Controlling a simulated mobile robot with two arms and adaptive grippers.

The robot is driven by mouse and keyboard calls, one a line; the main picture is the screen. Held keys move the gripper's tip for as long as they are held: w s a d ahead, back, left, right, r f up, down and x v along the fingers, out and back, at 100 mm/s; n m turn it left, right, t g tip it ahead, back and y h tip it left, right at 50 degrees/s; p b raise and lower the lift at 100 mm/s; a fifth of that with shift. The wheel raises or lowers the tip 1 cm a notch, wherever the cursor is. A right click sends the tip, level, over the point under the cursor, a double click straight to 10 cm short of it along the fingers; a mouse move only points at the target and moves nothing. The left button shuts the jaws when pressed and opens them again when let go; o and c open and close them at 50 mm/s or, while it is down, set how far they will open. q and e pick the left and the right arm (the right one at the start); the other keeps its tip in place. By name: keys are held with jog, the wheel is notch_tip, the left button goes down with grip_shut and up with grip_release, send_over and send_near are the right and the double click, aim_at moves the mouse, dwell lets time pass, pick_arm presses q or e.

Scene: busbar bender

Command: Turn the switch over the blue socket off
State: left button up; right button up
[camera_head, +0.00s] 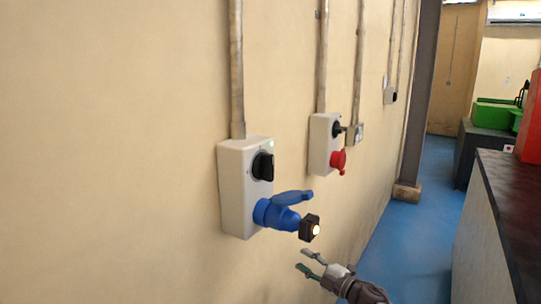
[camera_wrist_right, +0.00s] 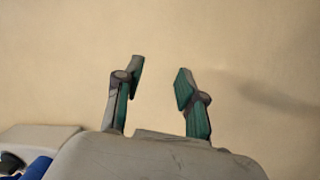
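A black rotary switch (camera_head: 263,167) sits on the upper front of a white wall box (camera_head: 235,190) in the head view. Its handle looks roughly upright. A small light shows near the top of the box. The blue socket (camera_head: 275,214), with its blue lid raised, sticks out below the switch. My right gripper (camera_head: 306,261) is open and empty, below and to the right of the blue socket. In the right wrist view its two fingers (camera_wrist_right: 158,85) are apart in front of bare wall. My left gripper is not in view.
A black piece with a lit end (camera_head: 310,228) is at the blue socket's front, just above my right gripper. A second box (camera_head: 322,145) with a red socket (camera_head: 339,161) is further along the wall. A dark-topped counter (camera_head: 515,200) stands at right; blue floor lies between.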

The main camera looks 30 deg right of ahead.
jog(key=s+a+r+n+g+y, duration=0.1)
jog(key=s+a+r+n+y, duration=0.15)
jog(key=r+n, duration=0.6)
jog(key=s+a+r+n+g+y, duration=0.2)
jog(key=r+n+y, duration=0.1)
jog(key=r, duration=1)
jog(key=s+a+r+n+g+y, duration=0.1)
jog(key=s+a+r+n+y, duration=0.15)
jog(key=r+n, duration=0.6)
jog(key=n+g+h, duration=0.2)
jog(key=n+h, duration=0.2)
jog(key=h, duration=0.3)
send_near(273, 156)
jog(key=shift+y, duration=0.3)
jog(key=p+x, duration=0.8)
jog(key=p, duration=0.1)
jog(key=shift+w, duration=0.45)
jog(key=shift+w+a+f, duration=0.15)
jog(key=shift+w+f, duration=0.25)
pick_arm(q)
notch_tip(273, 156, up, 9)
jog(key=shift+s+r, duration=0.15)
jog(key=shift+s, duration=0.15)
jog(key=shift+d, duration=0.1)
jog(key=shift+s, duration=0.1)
pick_arm(e)
jog(key=shift+s, duration=0.1)
grip_shut()
